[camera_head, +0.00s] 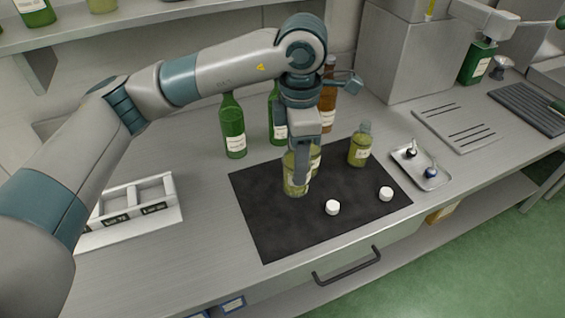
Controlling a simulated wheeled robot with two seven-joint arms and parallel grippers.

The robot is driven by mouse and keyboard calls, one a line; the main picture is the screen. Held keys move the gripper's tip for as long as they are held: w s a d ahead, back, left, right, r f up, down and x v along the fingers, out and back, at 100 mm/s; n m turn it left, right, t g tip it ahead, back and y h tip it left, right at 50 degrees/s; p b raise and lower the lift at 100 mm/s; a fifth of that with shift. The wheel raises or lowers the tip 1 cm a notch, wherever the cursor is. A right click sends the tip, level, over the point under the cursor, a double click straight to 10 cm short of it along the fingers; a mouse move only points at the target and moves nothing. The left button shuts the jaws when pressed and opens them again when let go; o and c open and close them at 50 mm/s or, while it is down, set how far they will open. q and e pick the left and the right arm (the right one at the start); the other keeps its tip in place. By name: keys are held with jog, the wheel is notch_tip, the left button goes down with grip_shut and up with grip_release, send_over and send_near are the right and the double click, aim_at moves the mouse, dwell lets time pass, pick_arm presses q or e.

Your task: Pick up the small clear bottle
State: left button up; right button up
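My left gripper (302,162) points down over the dark mat (265,225), at a clear bottle (292,186) with yellow-green liquid. One finger hangs in front of this bottle and hides part of it; I cannot tell whether the fingers touch or grip it. Another pale label and yellow-green glass show just behind the finger, partly hidden. A second clear bottle (360,146) with yellow-green liquid and a pale label stands upright at the mat's back right, apart from the gripper. My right gripper is not in view.
White caps (332,208) (385,194) lie on the mat. Green bottles (233,128) and a brown bottle (328,105) stand behind. A small metal tray (421,168) sits right of the mat, a white rack (135,205) at left. The mat's front left is clear.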

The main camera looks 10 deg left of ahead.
pick_arm(q)
jog(key=shift+s+d+r, duration=0.15)
jog(key=shift+d+r, duration=0.1)
jog(key=shift+d, duration=0.05)
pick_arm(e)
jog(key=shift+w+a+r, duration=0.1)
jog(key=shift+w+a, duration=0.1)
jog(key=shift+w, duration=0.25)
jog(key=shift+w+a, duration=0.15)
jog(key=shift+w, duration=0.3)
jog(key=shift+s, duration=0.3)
pick_arm(q)
jog(key=a+m, duration=0.2)
jog(key=shift+f+m, duration=0.2)
jog(key=shift+m, duration=0.2)
jog(key=s+a+f+m, duration=0.1)
jog(key=a+f+m, duration=0.1)
jog(key=a+m, duration=1)
jog(key=shift+s+a+f+m, duration=0.15)
jog(key=shift+s+a+m, duration=0.15)
jog(key=shift+m, duration=3.3)
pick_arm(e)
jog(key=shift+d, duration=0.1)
pick_arm(q)
jog(key=shift+d, duration=0.1)
